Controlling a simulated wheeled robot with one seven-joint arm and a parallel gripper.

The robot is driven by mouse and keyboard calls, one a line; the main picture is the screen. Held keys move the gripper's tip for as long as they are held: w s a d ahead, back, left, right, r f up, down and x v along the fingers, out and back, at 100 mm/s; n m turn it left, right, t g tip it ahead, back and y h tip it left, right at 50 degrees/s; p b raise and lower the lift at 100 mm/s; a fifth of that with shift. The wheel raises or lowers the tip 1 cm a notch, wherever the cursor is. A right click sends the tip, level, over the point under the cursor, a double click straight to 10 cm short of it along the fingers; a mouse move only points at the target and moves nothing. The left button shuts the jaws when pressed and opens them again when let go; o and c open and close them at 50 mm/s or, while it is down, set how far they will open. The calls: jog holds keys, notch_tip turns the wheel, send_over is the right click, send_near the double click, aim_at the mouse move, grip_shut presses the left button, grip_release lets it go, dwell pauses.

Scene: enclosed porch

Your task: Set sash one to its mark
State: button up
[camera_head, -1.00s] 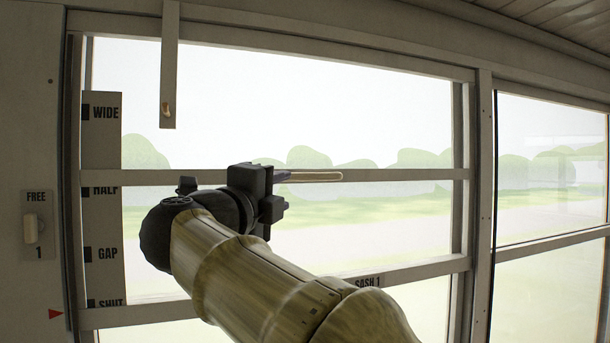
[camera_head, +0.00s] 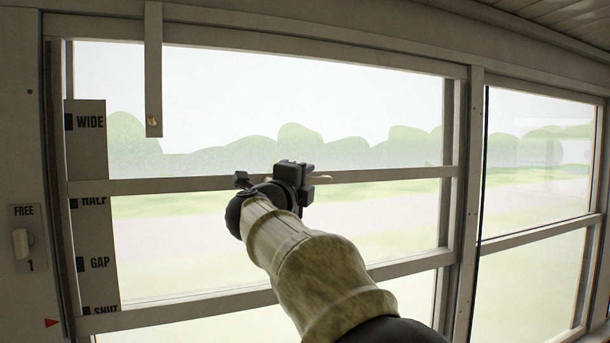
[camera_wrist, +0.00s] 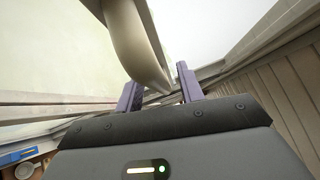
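Sash one is the left window, with a middle rail (camera_head: 380,176) and a lower rail (camera_head: 200,308). A strip at its left (camera_head: 88,225) reads WIDE, HALF, GAP and SHUT from top to bottom. The lower rail crosses the strip at SHUT. A red pointer (camera_head: 51,323) sits on the left post near that height. My gripper (camera_head: 316,180) is at the middle rail, beside a pale handle (camera_head: 323,178) that it partly hides. In the wrist view, the purple fingers (camera_wrist: 158,88) are apart, with the curved pale handle (camera_wrist: 143,50) between them and gaps visible.
A switch plate (camera_head: 24,240) marked FREE and 1 is on the left post. A narrow bar with a small peg (camera_head: 152,120) hangs from the top frame. A second window (camera_head: 535,170) stands to the right, past a post. My arm hides part of the lower rail.

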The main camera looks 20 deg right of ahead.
grip_shut()
jog(key=shift+f, duration=0.1)
notch_tip(320, 180, down, 36)
jog(key=b, duration=3.1)
jog(key=shift+b, duration=0.3)
grip_release()
